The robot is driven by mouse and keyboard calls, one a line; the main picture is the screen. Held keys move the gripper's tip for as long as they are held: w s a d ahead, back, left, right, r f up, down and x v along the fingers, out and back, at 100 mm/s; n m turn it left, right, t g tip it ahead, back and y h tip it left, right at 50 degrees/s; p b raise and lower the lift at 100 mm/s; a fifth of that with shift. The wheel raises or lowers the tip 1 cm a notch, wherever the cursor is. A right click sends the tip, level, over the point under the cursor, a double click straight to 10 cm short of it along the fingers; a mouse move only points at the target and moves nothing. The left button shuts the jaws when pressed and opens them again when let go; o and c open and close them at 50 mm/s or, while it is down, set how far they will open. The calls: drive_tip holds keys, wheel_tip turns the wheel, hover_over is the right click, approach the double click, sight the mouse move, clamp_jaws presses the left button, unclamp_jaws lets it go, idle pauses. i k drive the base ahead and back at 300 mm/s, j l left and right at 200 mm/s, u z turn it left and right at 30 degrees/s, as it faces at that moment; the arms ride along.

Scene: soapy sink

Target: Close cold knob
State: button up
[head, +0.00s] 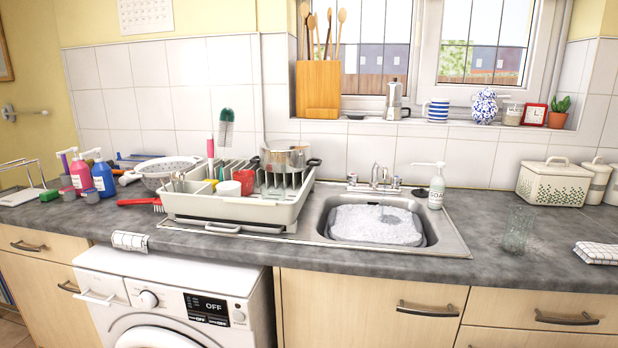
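The chrome tap (375,176) stands at the back edge of the metal sink (452,241) in the head view. A small knob (352,178) sits on its left side and another small knob (396,182) on its right side. They are too small here to tell which is cold or how far each is turned. White suds (376,224) fill much of the basin below the tap. I cannot make out running water. My gripper is not in view.
A white soap dispenser (437,187) stands close to the right of the tap. A loaded dish rack (240,208) is left of the sink. A clear glass (517,233) stands on the grey counter (485,213) to the right, with free room around it.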

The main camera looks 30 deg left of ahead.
sight(395, 180)
drive_tip(key=i+j+u, duration=0.15)
drive_tip(key=u, duration=0.3)
drive_tip(key=i+u, duration=0.55)
drive_tip(key=u, duration=0.3)
drive_tip(key=i+j, duration=0.1)
drive_tip(key=i, duration=0.15)
